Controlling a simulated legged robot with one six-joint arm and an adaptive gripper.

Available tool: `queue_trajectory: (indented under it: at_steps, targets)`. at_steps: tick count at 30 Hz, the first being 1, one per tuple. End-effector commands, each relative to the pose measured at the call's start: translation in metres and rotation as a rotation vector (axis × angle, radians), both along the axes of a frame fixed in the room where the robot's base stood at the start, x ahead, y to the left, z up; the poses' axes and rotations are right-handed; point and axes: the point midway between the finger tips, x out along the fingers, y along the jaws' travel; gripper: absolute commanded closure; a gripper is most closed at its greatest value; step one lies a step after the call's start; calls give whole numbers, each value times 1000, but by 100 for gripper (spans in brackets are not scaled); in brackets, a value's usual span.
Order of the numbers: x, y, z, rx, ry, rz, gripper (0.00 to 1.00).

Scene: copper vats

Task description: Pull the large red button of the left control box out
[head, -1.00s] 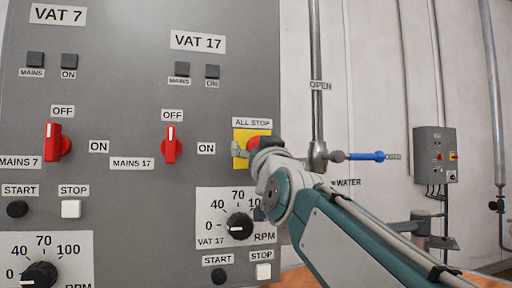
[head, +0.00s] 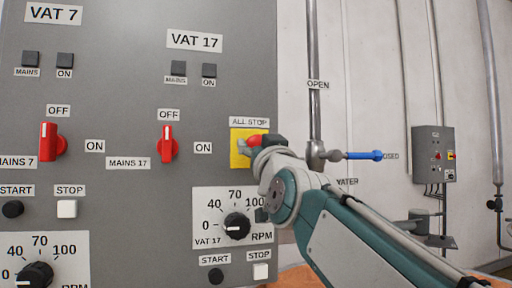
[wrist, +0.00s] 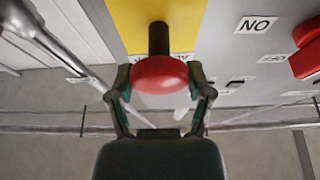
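The left control box is the large grey panel (head: 120,105) filling the left of the head view. Its large red button (head: 254,141) sits on a yellow plate (head: 236,160) under the ALL STOP label. In the wrist view the red button (wrist: 160,75) is a round mushroom head on a black stem, in front of the yellow plate (wrist: 125,22). My gripper (wrist: 160,82) has one finger on each side of the head, close against its edges, and looks shut on it. In the head view my gripper (head: 258,147) partly covers the button.
Red rotary switches (head: 167,144) and a black RPM knob (head: 237,226) are on the same panel. A vertical pipe with a blue-handled valve (head: 363,155) stands just right of my gripper. A smaller control box (head: 433,154) hangs on the far wall.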

Motion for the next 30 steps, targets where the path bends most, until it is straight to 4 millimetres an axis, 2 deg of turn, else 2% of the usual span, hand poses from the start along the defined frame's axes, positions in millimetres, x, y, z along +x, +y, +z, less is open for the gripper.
queue_trajectory:
  at_steps: [1,2,17,23,30]
  targets:
    - [-1,0,0,0,1,2,12]
    - [-1,0,0,0,1,1,0]
    - [-3,0,-1,-1,1,1,0]
    - [-26,-7,-11,0,1,1,0]
    - [-64,-17,-28,-1,0,2,0]
